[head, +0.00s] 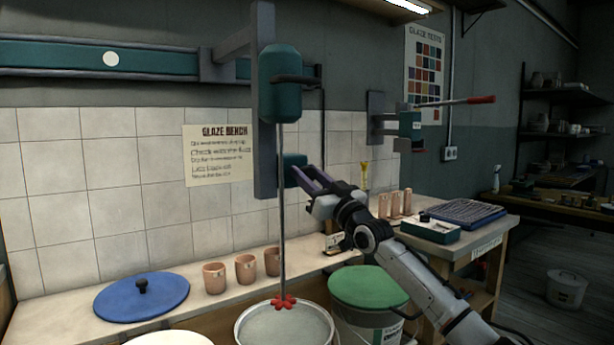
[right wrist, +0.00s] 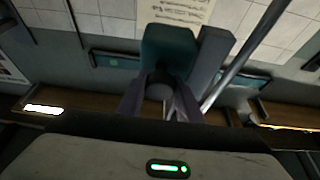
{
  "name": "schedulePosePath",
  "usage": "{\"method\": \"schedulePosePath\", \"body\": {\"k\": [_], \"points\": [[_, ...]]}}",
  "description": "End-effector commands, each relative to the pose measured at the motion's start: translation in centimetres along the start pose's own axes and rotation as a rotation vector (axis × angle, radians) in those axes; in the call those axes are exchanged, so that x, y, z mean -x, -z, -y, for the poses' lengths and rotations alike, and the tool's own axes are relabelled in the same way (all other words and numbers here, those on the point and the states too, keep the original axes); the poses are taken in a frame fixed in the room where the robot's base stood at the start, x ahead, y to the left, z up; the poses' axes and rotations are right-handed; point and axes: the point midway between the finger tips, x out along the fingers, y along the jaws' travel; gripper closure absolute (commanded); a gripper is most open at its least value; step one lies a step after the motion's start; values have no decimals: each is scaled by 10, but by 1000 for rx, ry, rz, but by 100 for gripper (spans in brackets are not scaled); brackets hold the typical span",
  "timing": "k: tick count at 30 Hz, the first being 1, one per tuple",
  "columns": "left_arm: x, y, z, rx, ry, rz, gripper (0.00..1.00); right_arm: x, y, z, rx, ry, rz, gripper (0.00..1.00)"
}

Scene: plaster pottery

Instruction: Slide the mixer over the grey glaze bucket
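The mixer has a teal motor (head: 281,84), a long thin shaft (head: 282,205) and a red impeller (head: 284,302), and hangs upright from a grey post (head: 263,130) on the wall rail. The impeller overlaps the far rim of an open bucket with pale grey contents (head: 285,328) and looks above it. My right gripper (head: 305,176) is at the teal block low on the post. In the right wrist view its fingers lie on either side of a round grey knob (right wrist: 160,91) before the teal block (right wrist: 167,48); whether they press on it is unclear. My left gripper is out of view.
The teal wall rail (head: 110,58) runs left from the post. A bucket with a green lid (head: 368,286) stands right of the open one; a white rim (head: 168,339) shows at lower left. A blue lid (head: 142,296) and clay cups (head: 246,269) lie on the bench behind.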

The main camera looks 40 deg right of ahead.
Motion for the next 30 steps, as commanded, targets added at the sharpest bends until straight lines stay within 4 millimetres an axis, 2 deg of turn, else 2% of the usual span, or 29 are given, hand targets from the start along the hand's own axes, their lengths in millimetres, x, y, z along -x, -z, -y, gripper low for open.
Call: {"method": "schedulePosePath", "body": {"k": [1, 3, 12, 16, 20, 30], "points": [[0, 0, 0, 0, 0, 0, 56, 0, 0, 0, -1, -1, 0, 61], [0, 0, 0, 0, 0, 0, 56, 0, 0, 0, -1, -1, 0, 50], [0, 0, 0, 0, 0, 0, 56, 0, 0, 0, 0, -1, 0, 50], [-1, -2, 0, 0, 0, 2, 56, 7, -2, 0, -1, 0, 1, 50], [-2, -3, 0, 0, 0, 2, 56, 22, -3, 1, -2, 1, 3, 50], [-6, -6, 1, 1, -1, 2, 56, 77, -2, 0, 1, 0, 3, 50]]}}
